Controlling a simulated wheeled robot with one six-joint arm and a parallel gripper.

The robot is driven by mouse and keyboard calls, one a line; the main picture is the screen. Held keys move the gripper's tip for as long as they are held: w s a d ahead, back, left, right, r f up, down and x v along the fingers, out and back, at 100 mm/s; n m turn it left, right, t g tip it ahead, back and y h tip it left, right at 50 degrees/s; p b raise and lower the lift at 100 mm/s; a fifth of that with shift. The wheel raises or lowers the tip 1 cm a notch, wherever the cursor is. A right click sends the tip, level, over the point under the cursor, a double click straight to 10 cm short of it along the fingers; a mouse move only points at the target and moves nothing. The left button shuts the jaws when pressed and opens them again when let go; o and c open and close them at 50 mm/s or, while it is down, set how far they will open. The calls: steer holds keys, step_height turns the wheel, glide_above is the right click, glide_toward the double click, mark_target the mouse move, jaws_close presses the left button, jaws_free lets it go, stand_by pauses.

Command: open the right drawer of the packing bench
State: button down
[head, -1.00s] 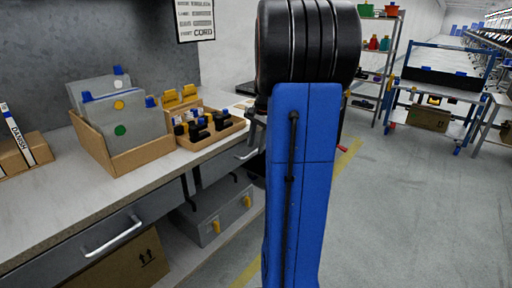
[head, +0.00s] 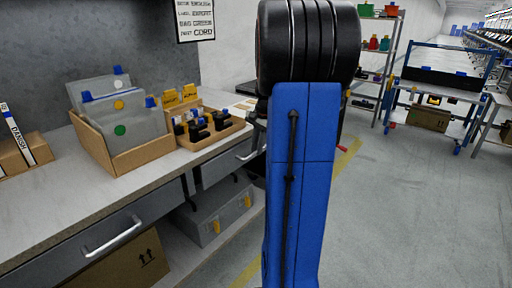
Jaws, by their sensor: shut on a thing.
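The packing bench (head: 60,215) runs along the left, with a pale top and grey drawer fronts. The right drawer (head: 217,171) shows a grey front with a pale bar handle (head: 247,154), partly hidden behind my blue arm. It looks about flush with the bench; any small gap cannot be made out. My gripper (head: 258,138) shows only as a dark sliver left of the arm, at the handle, and is shut on it; its fingertips are mostly hidden. The left drawer (head: 60,262) is shut, its white handle (head: 112,235) clear.
On the bench stand a cardboard box of grey folders (head: 135,160) and a tray of small bottles (head: 232,128). Below are a grey case (head: 218,212) and a carton (head: 125,268). Open floor (head: 400,210) lies right; a shelf rack (head: 378,60) and blue cart (head: 435,95) stand beyond.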

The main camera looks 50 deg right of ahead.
steer(key=s+d, duration=0.2)
steer(key=s, duration=2.3)
steer(key=shift+s, duration=0.15)
steer(key=c, duration=1.8)
jaws_free()
steer(key=shift+o, duration=0.2)
steer(key=s+r, duration=0.3)
steer(key=r, duration=1.4)
steer(key=shift+s+d, duration=0.15)
steer(key=shift+s, duration=0.05)
